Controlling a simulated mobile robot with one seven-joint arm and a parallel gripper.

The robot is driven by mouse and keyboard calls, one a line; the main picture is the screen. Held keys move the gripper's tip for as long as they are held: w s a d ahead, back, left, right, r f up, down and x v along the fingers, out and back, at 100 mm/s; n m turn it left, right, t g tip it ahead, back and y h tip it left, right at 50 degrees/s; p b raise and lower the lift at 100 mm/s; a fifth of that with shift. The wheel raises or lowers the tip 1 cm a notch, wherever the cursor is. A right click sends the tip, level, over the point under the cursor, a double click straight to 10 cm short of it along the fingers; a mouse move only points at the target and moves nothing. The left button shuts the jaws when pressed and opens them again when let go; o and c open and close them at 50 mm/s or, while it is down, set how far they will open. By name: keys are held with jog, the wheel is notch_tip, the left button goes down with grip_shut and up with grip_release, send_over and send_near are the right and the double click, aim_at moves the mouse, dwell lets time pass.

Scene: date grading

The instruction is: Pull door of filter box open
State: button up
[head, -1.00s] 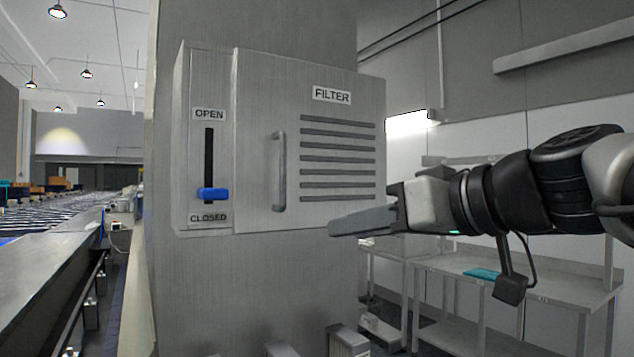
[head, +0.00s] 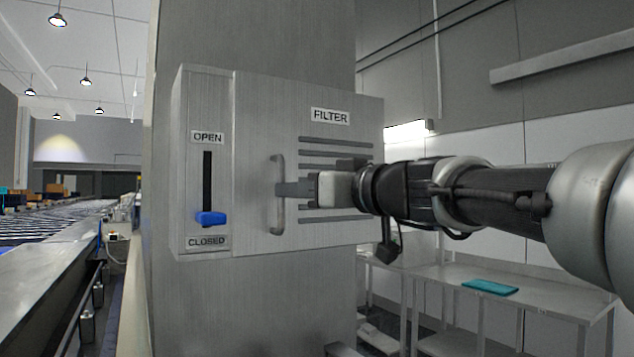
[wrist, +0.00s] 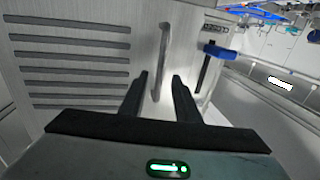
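The filter box door (head: 255,110) is a flat grey metal panel with a FILTER label and dark slots, and it looks shut. Its vertical bar handle (head: 279,222) is on the door's left side. In the wrist view my gripper (wrist: 160,88) is open, with one finger on each side of the handle (wrist: 163,50) and gaps showing. Left of the door, the blue slider (head: 211,219) sits at the CLOSED end of its slot. It also shows in the wrist view (wrist: 219,52).
The box is mounted on a wide grey column (head: 250,300). A metal table (head: 550,290) with a teal item (head: 490,287) stands behind at the right. A conveyor line (head: 60,235) runs along the left. The space before the door holds only my arm.

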jog(key=x, duration=0.3)
jog(key=shift+w+a+p, duration=0.2)
jog(key=shift+p, duration=0.15)
grip_shut()
